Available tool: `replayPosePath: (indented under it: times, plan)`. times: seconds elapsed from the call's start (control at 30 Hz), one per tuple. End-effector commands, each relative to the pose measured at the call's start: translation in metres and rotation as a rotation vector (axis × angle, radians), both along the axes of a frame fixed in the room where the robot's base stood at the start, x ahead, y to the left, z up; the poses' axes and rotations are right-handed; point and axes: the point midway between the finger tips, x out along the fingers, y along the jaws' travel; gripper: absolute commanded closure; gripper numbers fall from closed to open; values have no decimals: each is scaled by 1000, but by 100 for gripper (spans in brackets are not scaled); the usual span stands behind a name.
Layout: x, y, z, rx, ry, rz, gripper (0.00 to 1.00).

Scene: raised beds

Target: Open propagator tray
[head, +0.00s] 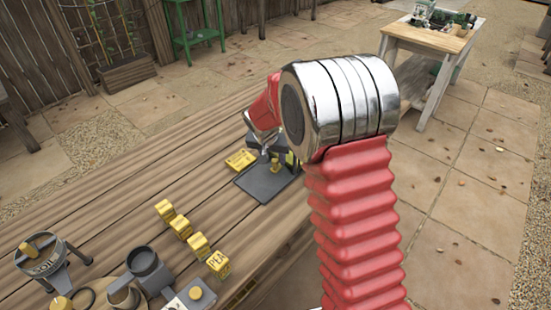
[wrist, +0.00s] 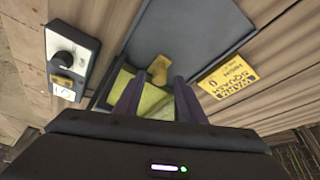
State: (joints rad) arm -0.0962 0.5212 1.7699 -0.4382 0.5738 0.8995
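The propagator tray (wrist: 195,28) shows in the wrist view as a dark grey flat panel with a yellow-green part (wrist: 155,103) close to my gripper. A small yellow knob (wrist: 159,66) stands at that part. My gripper (wrist: 159,77) has its two dark fingers apart, one on each side of the knob, with small gaps visible; I cannot tell whether they touch it. In the head view the tray (head: 262,186) lies on the wooden bench, and my arm hides part of it and the fingers.
A yellow card reading "WARM SQUASH" (wrist: 230,80) lies beside the tray. A control box with a dial (wrist: 69,62) is on its other side. Bare planks (head: 110,190) lie left.

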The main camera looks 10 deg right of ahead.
Motion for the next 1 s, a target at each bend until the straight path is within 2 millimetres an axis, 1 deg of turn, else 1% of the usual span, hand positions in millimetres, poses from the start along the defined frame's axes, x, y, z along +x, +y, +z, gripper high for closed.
replayPosePath:
  times: [0.1,0.37,0.87,1.0]
  plan:
    - [2,-1,-4,0,0,0,63]
    - [1,0,-4,1,0,0,64]
    - [1,0,-4,1,0,0,99]
    - [1,0,-4,1,0,0,100]
